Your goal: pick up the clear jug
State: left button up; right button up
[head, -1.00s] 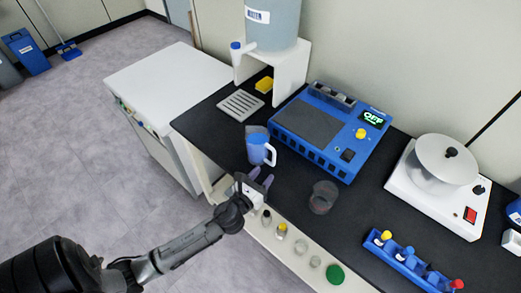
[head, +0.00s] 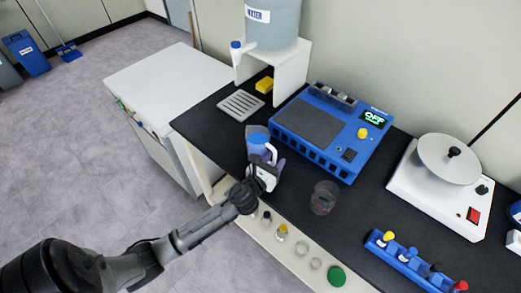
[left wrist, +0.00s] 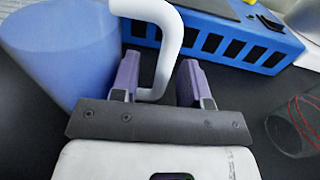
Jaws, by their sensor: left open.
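The clear jug (head: 256,137), bluish and see-through with a white handle (head: 268,153), stands on the black bench in front of the blue device. In the left wrist view the jug (left wrist: 55,50) fills the upper left, and its handle (left wrist: 168,45) comes down between the purple fingers. My left gripper (head: 268,167) is at the handle, partly covering the jug in the head view. In the left wrist view the left gripper (left wrist: 160,80) is open, with one finger on each side of the handle's lower part. My right gripper is not in view.
The blue device (head: 330,130) stands just behind the jug. A clear beaker (head: 324,197) with reddish marks is right of the gripper. A drain tray (head: 241,104) is behind left. Several small vials and a green cap (head: 336,275) sit along the front ledge.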

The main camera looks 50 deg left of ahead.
pick_arm(q)
grip_shut()
dwell(0.4)
jog(key=shift+r, duration=0.15)
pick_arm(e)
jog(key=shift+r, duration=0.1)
